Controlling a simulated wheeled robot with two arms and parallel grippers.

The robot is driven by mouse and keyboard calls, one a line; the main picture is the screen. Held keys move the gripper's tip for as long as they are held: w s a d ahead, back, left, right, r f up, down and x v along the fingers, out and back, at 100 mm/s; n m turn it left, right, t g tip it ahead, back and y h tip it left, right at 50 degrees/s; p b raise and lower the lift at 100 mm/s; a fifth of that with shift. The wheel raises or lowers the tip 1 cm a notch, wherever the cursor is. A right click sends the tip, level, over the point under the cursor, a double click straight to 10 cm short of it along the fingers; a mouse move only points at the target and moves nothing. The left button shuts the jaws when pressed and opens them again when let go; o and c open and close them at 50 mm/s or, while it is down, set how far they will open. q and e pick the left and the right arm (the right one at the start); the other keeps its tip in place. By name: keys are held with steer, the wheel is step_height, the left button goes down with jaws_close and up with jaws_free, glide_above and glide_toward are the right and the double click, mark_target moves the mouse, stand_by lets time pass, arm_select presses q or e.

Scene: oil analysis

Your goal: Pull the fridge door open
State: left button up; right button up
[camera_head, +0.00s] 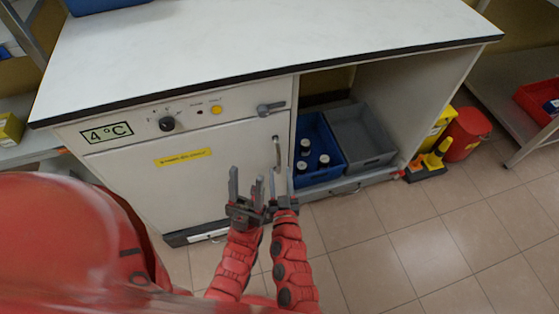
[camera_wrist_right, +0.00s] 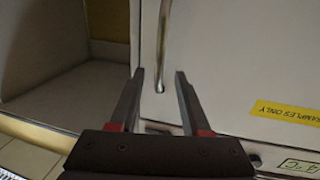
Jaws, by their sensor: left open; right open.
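The white fridge door (camera_head: 215,170) is shut, flush in the left part of the bench front. Its upright metal handle (camera_head: 277,152) is at the door's right edge; the handle (camera_wrist_right: 165,38) also shows in the right wrist view. My right gripper (camera_head: 281,173) is open just below and in front of the handle. In the right wrist view its fingertips (camera_wrist_right: 160,75) lie on either side of the handle's end; I cannot tell whether the handle is between them in depth. My left gripper (camera_head: 246,178) is open and empty in front of the door, close beside the right one.
A panel with a knob (camera_head: 167,124) and grey latch (camera_head: 271,107) is above the door. Right of it, an open bay holds a blue crate (camera_head: 335,148) with bottles and a grey crate (camera_head: 362,135). A red bin (camera_head: 466,133) stands farther right. The tiled floor (camera_head: 390,235) is clear.

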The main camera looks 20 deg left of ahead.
mark_target(279, 162)
steer(key=x, duration=0.6)
steer(key=shift+c, duration=0.3)
jaws_close()
stand_by(1.1)
